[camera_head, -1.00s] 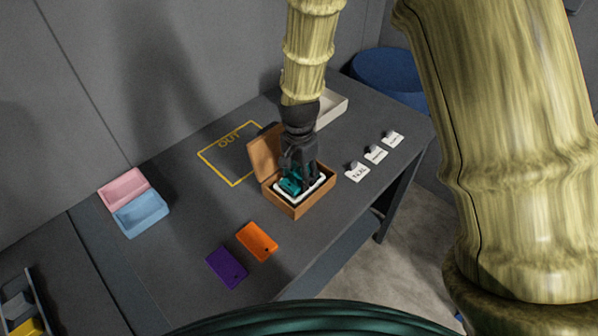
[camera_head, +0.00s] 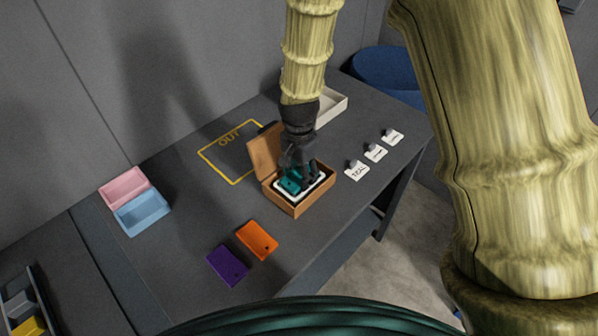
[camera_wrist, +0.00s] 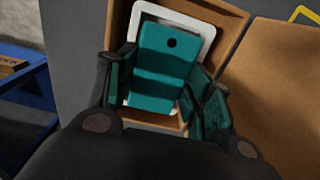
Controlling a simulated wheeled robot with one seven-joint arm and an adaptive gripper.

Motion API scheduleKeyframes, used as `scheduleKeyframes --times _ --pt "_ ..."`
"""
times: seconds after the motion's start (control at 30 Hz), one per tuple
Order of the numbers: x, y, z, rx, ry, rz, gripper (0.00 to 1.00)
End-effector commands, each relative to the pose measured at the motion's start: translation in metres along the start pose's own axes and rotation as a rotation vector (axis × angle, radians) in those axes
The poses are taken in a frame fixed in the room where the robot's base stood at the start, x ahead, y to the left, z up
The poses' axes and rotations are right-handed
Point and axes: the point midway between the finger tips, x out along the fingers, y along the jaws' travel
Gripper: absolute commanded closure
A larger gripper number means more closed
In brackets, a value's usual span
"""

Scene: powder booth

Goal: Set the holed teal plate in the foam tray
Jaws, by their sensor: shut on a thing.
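The teal plate (camera_wrist: 168,58), with one dark hole near its far end, is between the fingers of my gripper (camera_wrist: 160,88). My gripper (camera_head: 298,178) is shut on it and points down into the open brown box. The white-rimmed foam tray (camera_wrist: 208,32) lies inside the box, around and under the plate in the wrist view; it also shows in the head view (camera_head: 318,186). The plate (camera_head: 288,186) appears at or just above the tray's recess. I cannot tell whether it touches the bottom. My fingers hide part of the plate and tray.
The brown box (camera_head: 296,211) has its lid open at the back left. An orange plate (camera_head: 257,240) and a purple plate (camera_head: 227,265) lie in front. Pink (camera_head: 124,187) and blue (camera_head: 141,213) trays stand left. White label cards (camera_head: 357,171) stand right. A yellow OUT outline (camera_head: 237,183) is behind.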

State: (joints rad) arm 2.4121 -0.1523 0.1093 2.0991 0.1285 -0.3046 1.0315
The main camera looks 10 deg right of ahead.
Motion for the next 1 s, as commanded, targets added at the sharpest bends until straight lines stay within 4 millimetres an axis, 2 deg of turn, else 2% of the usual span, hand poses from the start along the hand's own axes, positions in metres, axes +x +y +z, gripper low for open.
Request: scheduleKeyframes --times 0.03,0.13,0.17,0.57,0.77,1.0 --pt "0.0 0.0 0.0 0.0 0.0 0.0 0.45" --pt "0.0 0.0 0.0 0.0 0.0 0.0 0.27" --pt "0.0 0.0 0.0 0.0 0.0 0.0 0.23" --pt "-0.003 0.0 0.0 0.0 0.0 -0.001 0.23" --pt "-0.022 -0.001 -0.001 0.001 0.002 -0.003 0.23" --pt "-0.058 -0.001 -0.001 0.001 0.002 -0.003 0.23"
